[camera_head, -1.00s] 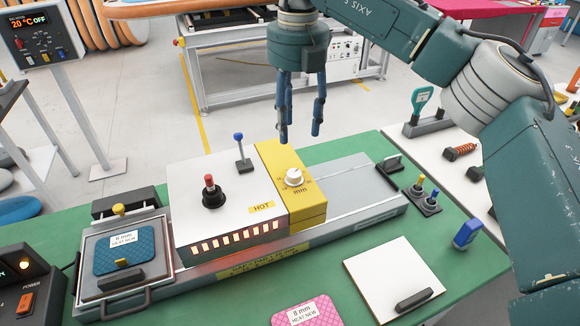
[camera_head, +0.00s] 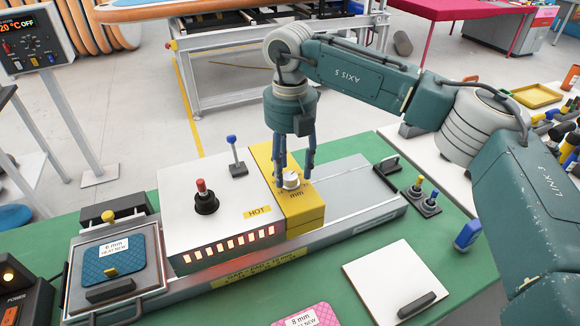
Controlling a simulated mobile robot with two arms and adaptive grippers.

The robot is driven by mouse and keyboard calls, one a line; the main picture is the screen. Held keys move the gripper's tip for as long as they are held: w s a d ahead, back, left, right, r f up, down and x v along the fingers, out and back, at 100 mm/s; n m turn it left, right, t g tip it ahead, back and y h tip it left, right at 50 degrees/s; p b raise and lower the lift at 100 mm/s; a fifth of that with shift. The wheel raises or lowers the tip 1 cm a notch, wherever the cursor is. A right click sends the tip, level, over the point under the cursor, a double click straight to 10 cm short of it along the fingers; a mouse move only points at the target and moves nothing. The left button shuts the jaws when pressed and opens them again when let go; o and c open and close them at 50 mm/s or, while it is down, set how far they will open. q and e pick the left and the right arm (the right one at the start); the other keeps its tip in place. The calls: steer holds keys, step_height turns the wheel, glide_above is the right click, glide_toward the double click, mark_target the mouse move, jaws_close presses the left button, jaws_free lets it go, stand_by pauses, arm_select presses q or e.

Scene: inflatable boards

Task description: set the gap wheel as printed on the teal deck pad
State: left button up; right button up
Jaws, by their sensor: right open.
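The gap wheel (camera_head: 291,181) is a small white knob on top of the yellow block (camera_head: 304,213), which is marked "mm". My right gripper (camera_head: 293,174) points down over it, fingers apart on either side of the wheel. I cannot tell whether they touch it, and the fingers hide part of its scale. The teal pad (camera_head: 110,262) lies on the deck at left, its white label seeming to read "6 mm HEAT NEW". A yellow strip (camera_head: 245,270) along the machine's front seems to start "GAP = PAD +", the rest hard to read. My left gripper is out of view.
The white housing (camera_head: 222,222) has a "HOT" sticker, a glowing slotted front, a red-topped knob (camera_head: 204,193) and a blue-topped lever (camera_head: 236,155). A pink pad (camera_head: 305,317) and a white board (camera_head: 390,275) with a dark handle lie at front right.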

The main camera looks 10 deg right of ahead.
steer(key=shift+s+f, duration=0.1)
steer(key=shift+f, duration=0.45)
steer(key=c, duration=1.1)
steer(key=shift+c, duration=0.2)
